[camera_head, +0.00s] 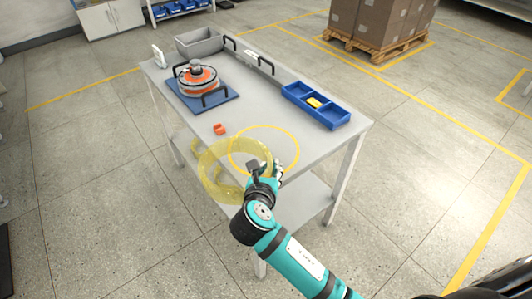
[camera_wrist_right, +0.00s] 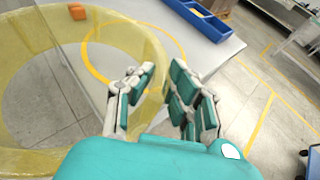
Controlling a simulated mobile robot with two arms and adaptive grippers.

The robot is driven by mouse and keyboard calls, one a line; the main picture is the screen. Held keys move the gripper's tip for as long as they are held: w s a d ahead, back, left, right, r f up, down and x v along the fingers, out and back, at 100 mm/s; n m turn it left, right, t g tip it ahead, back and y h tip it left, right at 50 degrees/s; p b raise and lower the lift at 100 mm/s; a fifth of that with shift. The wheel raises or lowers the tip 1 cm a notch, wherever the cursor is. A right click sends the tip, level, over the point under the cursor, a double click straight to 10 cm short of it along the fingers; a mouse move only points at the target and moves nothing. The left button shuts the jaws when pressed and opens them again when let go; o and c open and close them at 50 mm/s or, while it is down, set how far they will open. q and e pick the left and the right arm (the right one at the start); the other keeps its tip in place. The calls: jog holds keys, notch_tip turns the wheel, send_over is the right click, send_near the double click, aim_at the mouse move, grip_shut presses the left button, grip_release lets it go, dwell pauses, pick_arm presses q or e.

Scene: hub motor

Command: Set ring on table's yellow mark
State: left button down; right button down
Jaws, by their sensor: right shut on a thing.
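A translucent yellow ring (camera_head: 211,184) is held by my right gripper (camera_head: 265,167) at the front edge of the table (camera_head: 205,124). In the right wrist view the ring (camera_wrist_right: 25,38) passes between the fingers of my right gripper (camera_wrist_right: 162,88), which are closed on its wall. The yellow circle mark (camera_head: 296,143) is on the tabletop near the front right; the ring overlaps its left part in the head view. The mark also shows in the right wrist view (camera_wrist_right: 178,42). The ring's height above the table is hard to tell. My left gripper is not in view.
A small orange part (camera_head: 220,129) lies left of the mark. A hub motor (camera_head: 197,78) sits on a blue plate (camera_head: 228,95) at the back left. A blue divided tray (camera_head: 330,119) with a yellow item stands at the right edge. A grey bin (camera_head: 199,42) is at the back.

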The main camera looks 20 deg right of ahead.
jog(key=shift+w+a+r+h, duration=0.3)
jog(key=shift+w+a, duration=0.15)
jog(key=shift+w, duration=0.1)
jog(key=shift+w+d+r, duration=0.1)
jog(key=shift+w, duration=0.25)
jog(key=w+d, duration=0.3)
jog(key=d, duration=0.1)
jog(key=w+d+f, duration=0.1)
jog(key=w+d, duration=0.2)
jog(key=w+d+p, duration=0.1)
jog(key=w+d, duration=0.2)
jog(key=d, duration=0.1)
jog(key=shift+w+d+f, duration=0.15)
jog(key=shift+d+f, duration=0.05)
jog(key=shift+d, duration=0.1)
jog(key=shift+w+d, duration=0.15)
jog(key=shift+f, duration=1.8)
jog(key=c, duration=1.3)
grip_release()
jog(key=shift+f, duration=0.1)
jog(key=shift+o, duration=0.2)
jog(key=shift+s, duration=0.2)
jog(key=v, duration=1.2)
